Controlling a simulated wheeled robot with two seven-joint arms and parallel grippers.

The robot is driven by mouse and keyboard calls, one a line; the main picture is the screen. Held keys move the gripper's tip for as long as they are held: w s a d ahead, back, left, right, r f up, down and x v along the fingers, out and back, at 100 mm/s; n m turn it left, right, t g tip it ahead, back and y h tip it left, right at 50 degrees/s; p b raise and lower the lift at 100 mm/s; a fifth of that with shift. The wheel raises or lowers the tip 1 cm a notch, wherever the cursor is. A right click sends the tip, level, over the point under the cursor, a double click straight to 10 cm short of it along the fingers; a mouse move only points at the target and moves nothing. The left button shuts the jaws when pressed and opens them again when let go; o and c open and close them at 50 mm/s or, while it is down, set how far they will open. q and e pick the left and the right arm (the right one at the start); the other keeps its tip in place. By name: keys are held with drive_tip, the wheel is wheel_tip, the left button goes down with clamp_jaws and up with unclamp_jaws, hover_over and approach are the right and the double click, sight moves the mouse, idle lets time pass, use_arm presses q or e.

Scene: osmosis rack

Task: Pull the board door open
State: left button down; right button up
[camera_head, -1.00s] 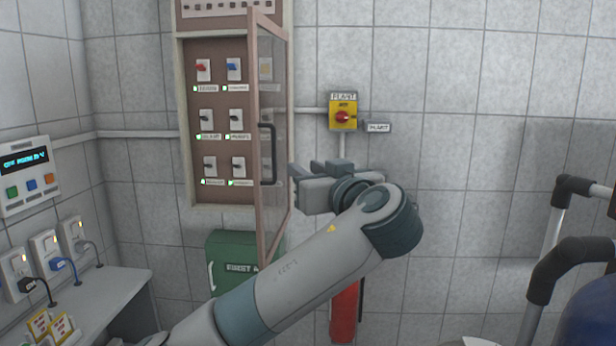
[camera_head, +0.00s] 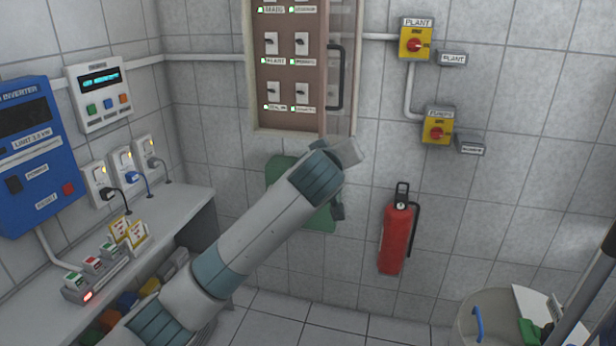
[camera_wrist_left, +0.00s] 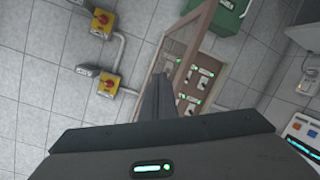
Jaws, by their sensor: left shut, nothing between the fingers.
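The switch board (camera_head: 291,75) hangs on the tiled wall at the top of the head view, its upper part cut off. Its clear, brown-framed door (camera_head: 323,70) is swung out from the board, with a black bar handle (camera_head: 337,78) on it. My left arm reaches up to just below the board; its wrist mostly hides the gripper there. In the wrist view my left gripper (camera_wrist_left: 160,80) is shut and empty, in front of the board (camera_wrist_left: 198,80) and the door frame (camera_wrist_left: 190,45). Contact with the door cannot be told. My right gripper is not in view.
A green first-aid box (camera_head: 285,180) is behind my arm. Yellow switches (camera_head: 415,42) and a red extinguisher (camera_head: 397,238) are on the wall to the right. Floor shows below.

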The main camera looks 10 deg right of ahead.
use_arm(q)
drive_tip(key=w+a+f+n+h, duration=0.1)
drive_tip(key=a+f+n+h, duration=0.5)
drive_tip(key=a, duration=0.9)
wheel_tip(320, 180, down, 4)
drive_tip(key=shift+w+a+f+n+g, duration=0.1)
drive_tip(key=shift+w+a+n+g, duration=0.3)
drive_tip(key=shift+n, duration=0.6)
drive_tip(key=shift+d, duration=0.1)
drive_tip(key=w+d+p, duration=0.5)
drive_tip(key=d+p, duration=0.1)
drive_tip(key=d, duration=0.4)
drive_tip(key=shift+w, duration=0.2)
drive_tip(key=shift+d, duration=0.1)
